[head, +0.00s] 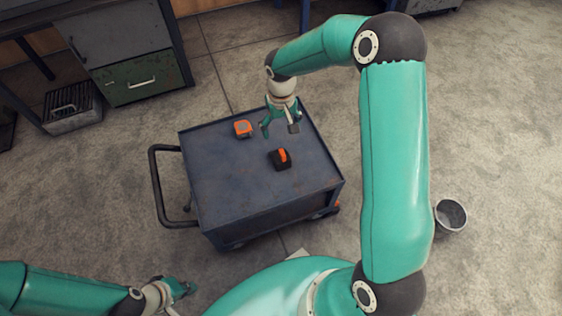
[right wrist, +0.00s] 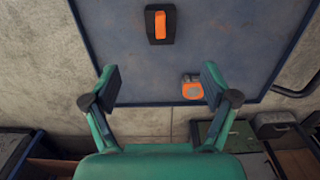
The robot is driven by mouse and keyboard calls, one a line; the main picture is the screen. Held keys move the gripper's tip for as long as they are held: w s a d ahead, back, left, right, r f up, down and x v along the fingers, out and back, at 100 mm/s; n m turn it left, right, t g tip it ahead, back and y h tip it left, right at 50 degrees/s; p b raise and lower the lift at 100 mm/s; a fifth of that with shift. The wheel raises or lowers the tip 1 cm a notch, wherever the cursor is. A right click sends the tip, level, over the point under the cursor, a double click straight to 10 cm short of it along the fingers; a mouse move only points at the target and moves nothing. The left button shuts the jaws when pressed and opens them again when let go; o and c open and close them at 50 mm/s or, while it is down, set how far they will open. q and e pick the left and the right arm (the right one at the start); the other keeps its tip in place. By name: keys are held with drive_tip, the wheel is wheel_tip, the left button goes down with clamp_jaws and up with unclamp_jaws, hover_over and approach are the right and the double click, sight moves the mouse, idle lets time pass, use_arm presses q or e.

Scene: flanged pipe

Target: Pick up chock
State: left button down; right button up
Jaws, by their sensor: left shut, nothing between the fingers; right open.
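The chock (head: 281,159), a black block with an orange bar on top, sits on the blue-grey top of a cart (head: 225,185), right of its middle. In the right wrist view the chock (right wrist: 160,37) is near the top edge, beyond the fingertips. My right gripper (head: 280,122) is open and empty above the far part of the cart, behind the chock in the head view. Its two fingers also show in the right wrist view (right wrist: 161,82), spread apart. My left gripper (head: 183,296) is shut and empty at the lower left, away from the cart.
An orange and grey tape measure (head: 243,129) lies on the cart, left of my right gripper; it also shows near a finger in the right wrist view (right wrist: 193,88). The cart has a black handle (head: 155,190). A metal bucket (head: 450,215) stands on the floor at right.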

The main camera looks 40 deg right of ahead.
sight(281, 149)
wheel_tip(281, 149, down, 10)
drive_tip(key=shift+r+b, duration=0.1)
drive_tip(key=shift+b, duration=0.8)
drive_tip(key=shift+a+f+b, duration=0.1)
drive_tip(key=shift+f+b, duration=0.6)
drive_tip(key=shift+f, duration=2)
drive_tip(key=shift+s, duration=0.1)
drive_tip(key=c, duration=1.4)
